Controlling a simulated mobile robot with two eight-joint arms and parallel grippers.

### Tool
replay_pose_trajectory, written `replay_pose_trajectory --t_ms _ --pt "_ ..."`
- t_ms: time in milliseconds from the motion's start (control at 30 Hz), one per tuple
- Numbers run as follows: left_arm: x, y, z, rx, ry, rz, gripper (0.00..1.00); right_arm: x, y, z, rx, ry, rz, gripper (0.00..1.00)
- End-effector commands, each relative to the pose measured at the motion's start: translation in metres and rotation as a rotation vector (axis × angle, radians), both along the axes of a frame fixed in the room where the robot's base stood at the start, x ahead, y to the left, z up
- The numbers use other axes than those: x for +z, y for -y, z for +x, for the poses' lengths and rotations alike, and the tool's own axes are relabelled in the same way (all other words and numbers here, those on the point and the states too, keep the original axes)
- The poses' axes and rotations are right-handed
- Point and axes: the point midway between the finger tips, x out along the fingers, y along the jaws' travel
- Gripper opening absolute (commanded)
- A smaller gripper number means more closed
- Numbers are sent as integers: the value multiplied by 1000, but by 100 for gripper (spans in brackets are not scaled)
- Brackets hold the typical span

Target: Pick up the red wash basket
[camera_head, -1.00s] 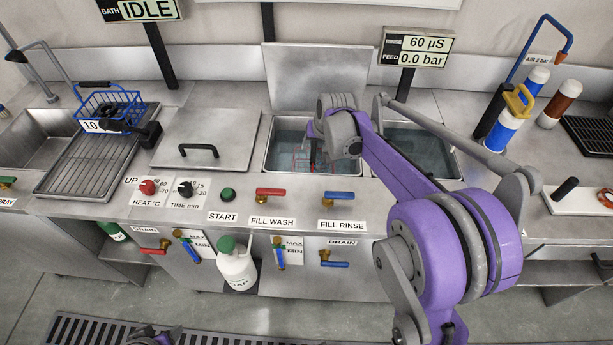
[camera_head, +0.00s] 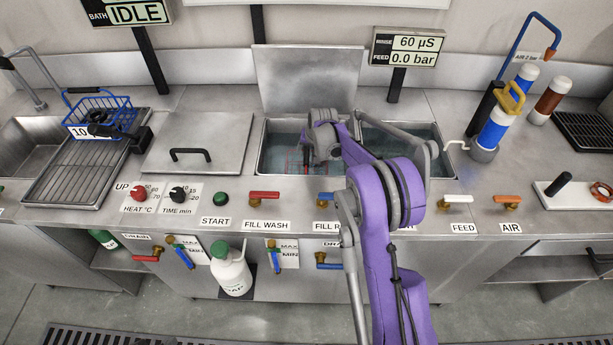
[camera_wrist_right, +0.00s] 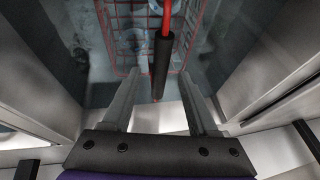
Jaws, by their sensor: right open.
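The red wash basket (camera_wrist_right: 108,40) is a red wire frame low in the open wash tank (camera_head: 262,168), mostly hidden by my right wrist in the head view. Its upright red rod (camera_wrist_right: 167,16) carries a black grip (camera_wrist_right: 161,60). My right gripper (camera_wrist_right: 160,82) is open, with one finger on each side of the black grip in the wrist view; I cannot tell whether they touch it. In the head view the right gripper (camera_head: 308,160) points down into the tank and its fingers are barely visible. My left gripper is not in view.
A closed lid (camera_head: 200,140) lies left of the wash tank, and a raised metal panel (camera_head: 308,80) stands behind it. The rinse tank (camera_head: 405,140) is to the right. A blue basket (camera_head: 98,112) sits on the left drainer. Red and blue valve handles line the front edge.

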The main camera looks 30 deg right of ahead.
Motion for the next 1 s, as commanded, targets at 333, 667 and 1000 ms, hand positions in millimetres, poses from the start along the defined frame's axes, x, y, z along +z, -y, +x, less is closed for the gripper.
replay_pose_trajectory --t_ms 333,667,1000 --pt "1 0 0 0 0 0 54 -28 1 12 0 0 0 60" --pt "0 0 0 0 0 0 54 -28 1 12 0 0 0 60" --pt "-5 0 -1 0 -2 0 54 -32 1 12 0 0 0 60"
